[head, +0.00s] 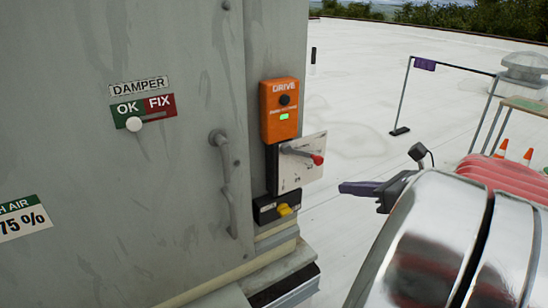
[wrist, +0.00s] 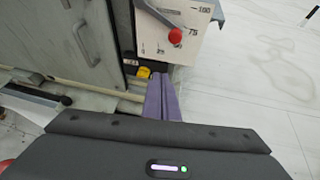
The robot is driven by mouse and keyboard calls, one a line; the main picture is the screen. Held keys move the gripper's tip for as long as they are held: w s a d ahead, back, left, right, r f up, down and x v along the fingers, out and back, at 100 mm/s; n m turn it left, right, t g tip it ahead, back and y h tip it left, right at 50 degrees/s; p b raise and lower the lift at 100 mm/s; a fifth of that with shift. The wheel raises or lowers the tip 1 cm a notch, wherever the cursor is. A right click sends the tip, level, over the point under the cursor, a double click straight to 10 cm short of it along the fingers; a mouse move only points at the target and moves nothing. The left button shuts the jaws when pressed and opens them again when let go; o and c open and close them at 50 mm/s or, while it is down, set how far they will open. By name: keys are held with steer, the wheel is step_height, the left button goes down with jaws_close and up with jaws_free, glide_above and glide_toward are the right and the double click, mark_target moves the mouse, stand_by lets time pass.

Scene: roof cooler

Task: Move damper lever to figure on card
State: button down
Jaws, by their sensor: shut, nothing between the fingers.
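The damper lever has a grey arm and a red knob (head: 318,159). It sits on a pale scale plate (head: 298,176) on the cabinet's side. In the wrist view the red knob (wrist: 175,36) lies beside the 75 figure, with 100 above it; I cannot tell whether it is exactly on the mark. The card (head: 22,218) at the left reads 75 % under a cut-off air heading. My gripper (head: 345,188) is right of and below the knob, apart from it. Its purple fingers (wrist: 163,100) are shut and empty.
An orange DRIVE box (head: 279,110) with a green light is above the plate. A yellow knob (head: 284,210) on a black box is below it. A DAMPER OK/FIX slider (head: 134,124) stands at the OK side. A door handle (head: 224,180) juts out. Open roof lies to the right.

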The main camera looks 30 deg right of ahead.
mark_target(303, 155)
steer(key=m, duration=0.3)
steer(key=shift+d+m, duration=0.1)
steer(key=shift+m, duration=0.2)
steer(key=shift+w, duration=0.15)
steer(key=w, duration=0.9)
steer(key=shift+a+f, duration=0.3)
steer(key=shift+w, duration=0.1)
steer(key=shift+w+d+r+h, duration=0.1)
steer(key=shift+d+r+h, duration=0.25)
steer(key=shift+r, duration=0.45)
